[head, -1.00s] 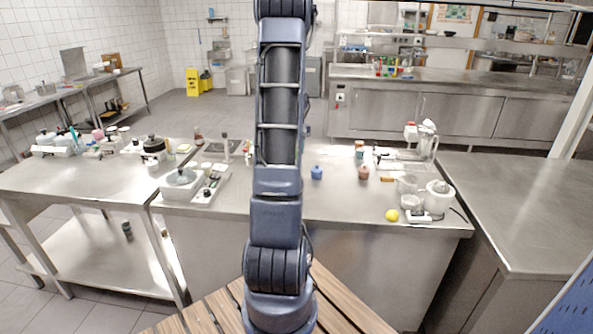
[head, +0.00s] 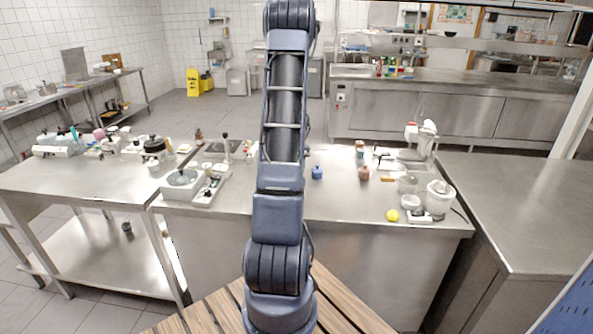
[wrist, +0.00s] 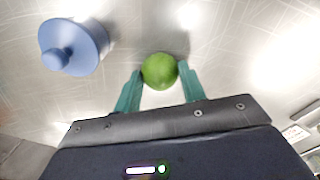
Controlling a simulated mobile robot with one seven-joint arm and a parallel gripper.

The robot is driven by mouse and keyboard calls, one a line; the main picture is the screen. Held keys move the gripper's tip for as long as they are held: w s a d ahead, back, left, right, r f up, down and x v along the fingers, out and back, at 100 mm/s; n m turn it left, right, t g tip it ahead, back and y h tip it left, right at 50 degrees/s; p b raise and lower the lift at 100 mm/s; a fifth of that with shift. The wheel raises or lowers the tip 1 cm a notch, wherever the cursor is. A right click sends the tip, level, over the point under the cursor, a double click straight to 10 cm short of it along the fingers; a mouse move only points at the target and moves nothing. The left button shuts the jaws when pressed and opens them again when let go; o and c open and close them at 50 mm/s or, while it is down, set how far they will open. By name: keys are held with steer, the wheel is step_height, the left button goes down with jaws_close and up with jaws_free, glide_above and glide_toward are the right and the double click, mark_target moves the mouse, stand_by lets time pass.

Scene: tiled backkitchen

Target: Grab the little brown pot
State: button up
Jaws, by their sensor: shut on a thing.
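The little brown pot (head: 364,172) stands upright on the steel counter in the head view, right of the small blue pot (head: 317,172). My gripper (wrist: 161,78) shows in the wrist view with its two green fingers shut on a round green fruit, like a lime (wrist: 159,70). The blue pot also shows in the wrist view (wrist: 75,47), upper left of the fingers and apart from them. The brown pot is not in the wrist view. In the head view my arm hides the gripper and the green fruit.
On the counter (head: 345,205), a yellow lemon (head: 392,215) lies near the front edge. A white kettle-like appliance (head: 438,197) and a blender-like appliance (head: 424,140) stand to the right. A scale (head: 183,178) stands at the left. The counter around the two pots is mostly clear.

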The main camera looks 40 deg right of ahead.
steer(key=shift+f, duration=0.1)
steer(key=o, duration=1)
steer(key=shift+c, duration=0.2)
